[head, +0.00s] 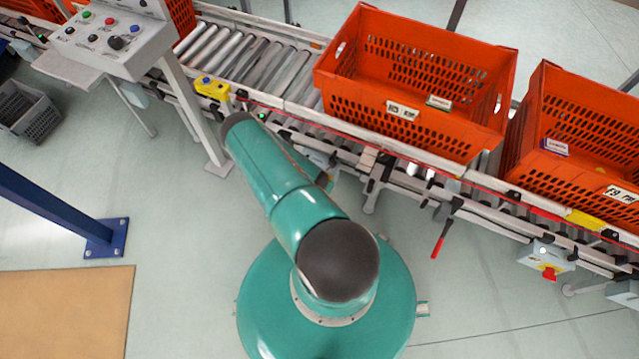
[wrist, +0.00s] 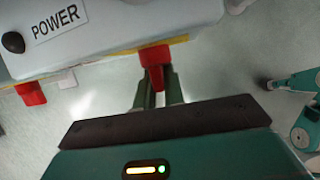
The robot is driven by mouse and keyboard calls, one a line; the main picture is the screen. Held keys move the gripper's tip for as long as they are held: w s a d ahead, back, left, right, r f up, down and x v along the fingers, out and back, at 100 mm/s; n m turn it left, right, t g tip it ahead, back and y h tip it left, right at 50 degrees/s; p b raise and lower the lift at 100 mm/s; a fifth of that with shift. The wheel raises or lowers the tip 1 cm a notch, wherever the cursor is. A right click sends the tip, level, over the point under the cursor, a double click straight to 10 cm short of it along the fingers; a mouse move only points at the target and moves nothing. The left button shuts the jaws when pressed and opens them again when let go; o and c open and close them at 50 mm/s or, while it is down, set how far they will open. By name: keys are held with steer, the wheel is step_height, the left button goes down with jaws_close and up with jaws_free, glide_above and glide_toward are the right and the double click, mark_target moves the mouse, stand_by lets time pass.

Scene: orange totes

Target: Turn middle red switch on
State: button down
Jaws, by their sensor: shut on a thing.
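In the wrist view a red switch (wrist: 154,56) hangs from the front lower edge of a pale grey box marked POWER (wrist: 98,28). The green fingers of my gripper (wrist: 158,86) are shut on this switch, one on each side of its lower part. A second red switch (wrist: 31,94) hangs under the same box farther left and is apart from my gripper. In the head view my gripper is hidden behind my green arm, beside the conveyor. I cannot tell from these frames whether the held switch is on or off.
A black knob (wrist: 13,42) sits on the POWER box. In the head view a roller conveyor (head: 232,52) carries orange totes (head: 415,75). A button panel (head: 112,38) stands upper left, a blue post (head: 50,208) at left. Floor near my base is mostly clear.

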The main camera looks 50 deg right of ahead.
steer(key=t, duration=0.2)
steer(key=d+m+t, duration=0.1)
steer(key=t, duration=0.2)
steer(key=shift+s+y, duration=0.2)
steer(key=shift+y, duration=0.1)
steer(key=m+t, duration=0.1)
steer(key=t, duration=0.3)
steer(key=shift+s+t, duration=0.1)
steer(key=shift+t, duration=0.2)
steer(key=c, duration=1.5)
jaws_free()
steer(key=shift+d, duration=0.1)
steer(key=shift+a+f+y, duration=0.15)
steer(key=shift+a+y, duration=0.15)
